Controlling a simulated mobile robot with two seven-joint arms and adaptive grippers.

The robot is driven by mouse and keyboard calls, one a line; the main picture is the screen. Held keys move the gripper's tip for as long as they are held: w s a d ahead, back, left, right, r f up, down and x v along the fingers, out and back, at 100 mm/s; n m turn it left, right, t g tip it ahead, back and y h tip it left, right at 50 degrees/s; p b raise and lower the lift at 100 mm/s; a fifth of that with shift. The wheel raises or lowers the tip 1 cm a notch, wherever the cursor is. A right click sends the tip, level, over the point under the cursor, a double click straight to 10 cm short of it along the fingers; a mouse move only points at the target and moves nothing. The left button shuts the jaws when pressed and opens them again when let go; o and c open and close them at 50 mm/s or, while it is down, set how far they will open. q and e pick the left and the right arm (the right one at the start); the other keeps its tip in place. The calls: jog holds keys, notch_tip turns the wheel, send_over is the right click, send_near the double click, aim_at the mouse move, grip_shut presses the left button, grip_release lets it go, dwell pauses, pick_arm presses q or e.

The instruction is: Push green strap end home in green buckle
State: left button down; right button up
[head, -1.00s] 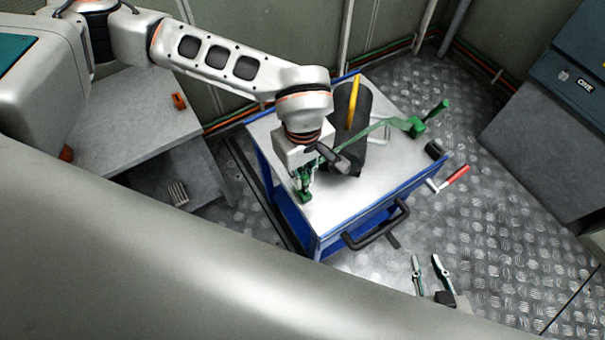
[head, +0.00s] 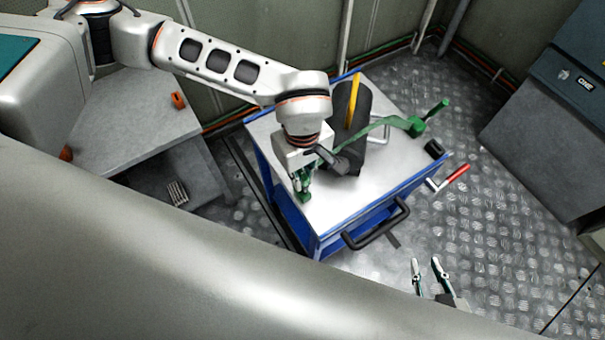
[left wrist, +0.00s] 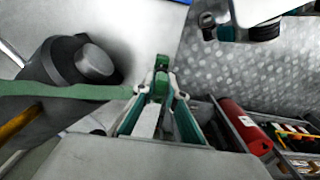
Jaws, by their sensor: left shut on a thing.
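My left gripper (head: 303,186) is over the near-left corner of the trolley top, with its fingers pointing down. In the left wrist view its fingers (left wrist: 160,98) are shut on the green strap end. The green strap (head: 375,126) arches from there past a black cylinder to a green fitting (head: 417,126) at the right of the trolley top. A small green piece (head: 304,197), apparently the green buckle, is at the fingertips; it also shows in the left wrist view (left wrist: 161,64). The fingers hide how far the strap end is in it. My right gripper (head: 425,263) is open and empty, low in front of the trolley.
The black cylinder (head: 349,115) with a yellow strap stands on the blue trolley's pale top (head: 350,200). A red-handled crank (head: 456,174) juts out at the right, and a black handle (head: 378,226) at the front. A grey bench (head: 135,120) is at the left.

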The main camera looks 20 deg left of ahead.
pick_arm(q)
jog(key=shift+f, duration=0.45)
pick_arm(e)
jog(key=shift+w+a+r, duration=0.1)
jog(key=shift+w+a, duration=0.05)
jog(key=shift+w, duration=0.2)
pick_arm(q)
jog(key=shift+f, duration=0.25)
jog(key=shift+f, duration=0.15)
pick_arm(e)
jog(key=shift+s+f, duration=0.1)
jog(key=shift+f, duration=0.1)
pick_arm(q)
jog(key=shift+f, duration=0.1)
jog(key=c, duration=2)
grip_release()
notch_tip(320, 180, up, 12)
jog(key=shift+r, duration=0.1)
pick_arm(e)
jog(key=shift+s+f, duration=0.1)
jog(key=shift+s, duration=0.05)
